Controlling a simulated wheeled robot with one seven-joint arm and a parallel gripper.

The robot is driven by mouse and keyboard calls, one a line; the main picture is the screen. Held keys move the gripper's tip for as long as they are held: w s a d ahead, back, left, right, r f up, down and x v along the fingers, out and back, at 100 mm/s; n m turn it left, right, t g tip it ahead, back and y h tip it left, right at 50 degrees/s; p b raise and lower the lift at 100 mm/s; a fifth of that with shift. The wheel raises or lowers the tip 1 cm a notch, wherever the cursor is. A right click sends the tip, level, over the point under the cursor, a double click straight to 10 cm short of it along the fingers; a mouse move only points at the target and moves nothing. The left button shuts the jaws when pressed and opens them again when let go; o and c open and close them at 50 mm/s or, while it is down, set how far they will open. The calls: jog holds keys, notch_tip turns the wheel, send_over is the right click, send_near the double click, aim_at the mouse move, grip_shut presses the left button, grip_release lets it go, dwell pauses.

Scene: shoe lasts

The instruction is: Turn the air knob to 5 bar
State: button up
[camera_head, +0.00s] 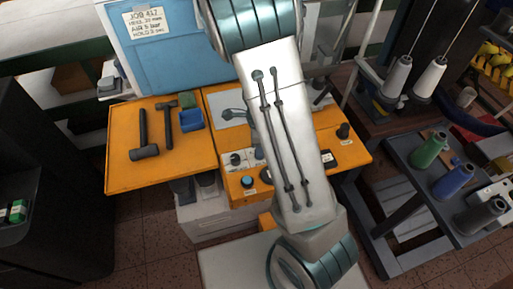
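The orange bench (160,175) carries a control area at its front right. There I see a blue knob (247,181), a white plate with small dark knobs (236,159), and a black knob (343,131) to the right. I cannot tell which is the air knob, as the labels are too small to read, and any scale or pointer setting is unreadable. A card (147,22) on the blue panel appears to read JOB 417, with an air line of 5 bar. My arm crosses the middle of the view and hides part of the controls. My gripper is out of view.
Two hammers (167,125) and a blue block (191,119) lie on the bench's left part. A metal lever-like part (234,113) stands near my arm. At right, a grey stand (420,175) holds thread spools. The bench's front left is clear.

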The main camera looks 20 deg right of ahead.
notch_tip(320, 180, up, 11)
jog(key=p, duration=0.1)
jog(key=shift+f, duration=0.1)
dwell(0.5)
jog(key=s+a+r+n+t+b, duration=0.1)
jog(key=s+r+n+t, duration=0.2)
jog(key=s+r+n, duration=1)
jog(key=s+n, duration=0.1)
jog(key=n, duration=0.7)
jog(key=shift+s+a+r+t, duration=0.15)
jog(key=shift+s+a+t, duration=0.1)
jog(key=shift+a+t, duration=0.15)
